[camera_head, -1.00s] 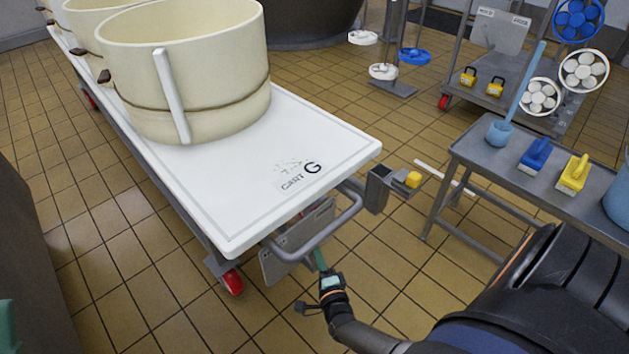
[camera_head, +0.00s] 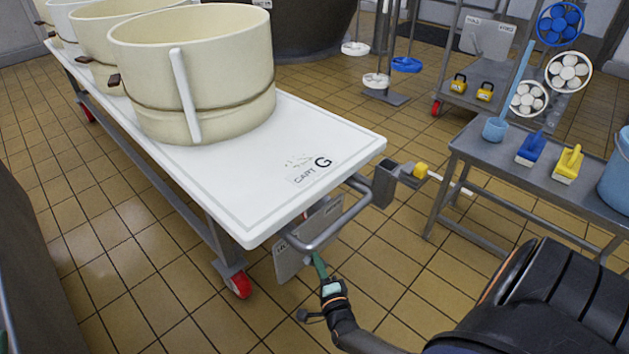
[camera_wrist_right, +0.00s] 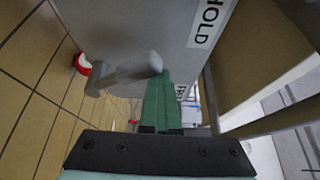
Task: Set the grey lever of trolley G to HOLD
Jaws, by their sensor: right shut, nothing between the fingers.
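Trolley G (camera_head: 225,192) is a white-topped cart marked "CART G". Below its push bar, a grey plate (camera_head: 289,264) hangs at the near end. In the right wrist view the grey lever (camera_wrist_right: 122,75) sticks out from this plate (camera_wrist_right: 120,25). A HOLD label (camera_wrist_right: 208,22) is at the upper right of the plate, and a second label (camera_wrist_right: 181,92) is partly hidden behind my fingers. My right gripper (camera_head: 317,262) is shut and empty at the plate. Its green fingers (camera_wrist_right: 160,85) are right beside the lever's tip; I cannot tell whether they touch.
The push bar (camera_head: 335,228) crosses just above my right gripper. A grey table (camera_head: 490,165) with brushes stands at the right. Large cream vats (camera_head: 225,60) load the trolley. Tiled floor lies open at the left.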

